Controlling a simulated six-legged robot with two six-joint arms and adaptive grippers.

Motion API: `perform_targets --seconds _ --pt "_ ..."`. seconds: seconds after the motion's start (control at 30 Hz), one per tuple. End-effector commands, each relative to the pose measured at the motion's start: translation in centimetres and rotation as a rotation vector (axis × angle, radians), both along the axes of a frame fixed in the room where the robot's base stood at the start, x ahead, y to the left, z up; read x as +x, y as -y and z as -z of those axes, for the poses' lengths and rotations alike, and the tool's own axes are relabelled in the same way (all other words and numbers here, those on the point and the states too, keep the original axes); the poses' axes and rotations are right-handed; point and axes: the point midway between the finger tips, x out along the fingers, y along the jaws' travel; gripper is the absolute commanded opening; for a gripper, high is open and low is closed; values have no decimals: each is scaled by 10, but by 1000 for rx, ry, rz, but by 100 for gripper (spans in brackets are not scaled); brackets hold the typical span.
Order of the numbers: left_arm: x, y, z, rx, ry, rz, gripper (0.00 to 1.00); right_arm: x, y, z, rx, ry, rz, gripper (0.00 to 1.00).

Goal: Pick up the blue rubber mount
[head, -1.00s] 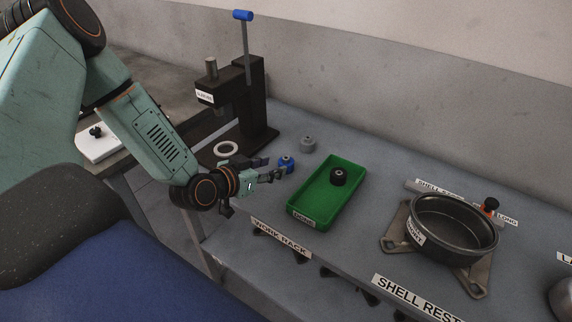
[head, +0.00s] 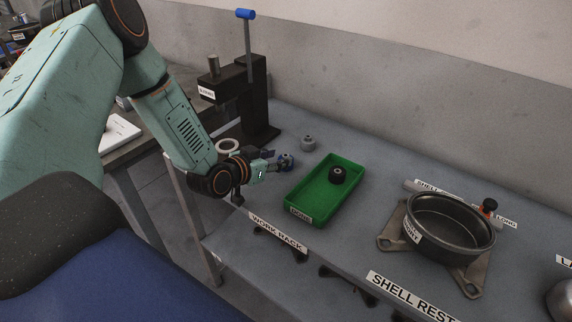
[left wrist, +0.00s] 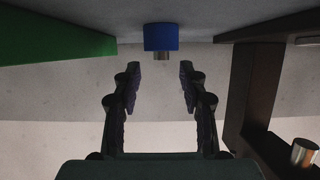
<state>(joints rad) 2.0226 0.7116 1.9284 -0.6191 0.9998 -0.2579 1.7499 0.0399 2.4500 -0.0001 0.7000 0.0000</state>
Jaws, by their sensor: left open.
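The blue rubber mount (head: 287,161) stands on the grey work rack, left of the green tray. In the left wrist view the mount (left wrist: 161,37) is a blue block with a short metal stud, centred beyond the fingertips. My left gripper (head: 277,161) is low over the rack, right at the mount, and partly covers it in the head view. In the left wrist view its two dark fingers (left wrist: 160,85) are spread apart with nothing between them. My right gripper is in neither view.
The green tray (head: 299,212) holds a dark round mount (head: 337,175). A grey mount (head: 308,142) stands behind. A black press (head: 257,100) and a pale ring (head: 229,146) are at the left. A dark shell (head: 450,224) sits on a bracket at the right.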

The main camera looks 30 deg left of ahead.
Motion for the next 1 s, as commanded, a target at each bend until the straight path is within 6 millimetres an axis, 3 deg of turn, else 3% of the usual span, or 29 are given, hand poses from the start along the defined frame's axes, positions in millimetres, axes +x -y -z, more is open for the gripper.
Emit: perform_targets --seconds 0.2,0.47,1.0 --pt "19 3 9 2 -1 1 42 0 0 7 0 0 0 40" --pt "21 3 9 -1 0 -3 42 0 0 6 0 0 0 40" --pt "20 3 10 -1 -4 -3 0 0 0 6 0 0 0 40"
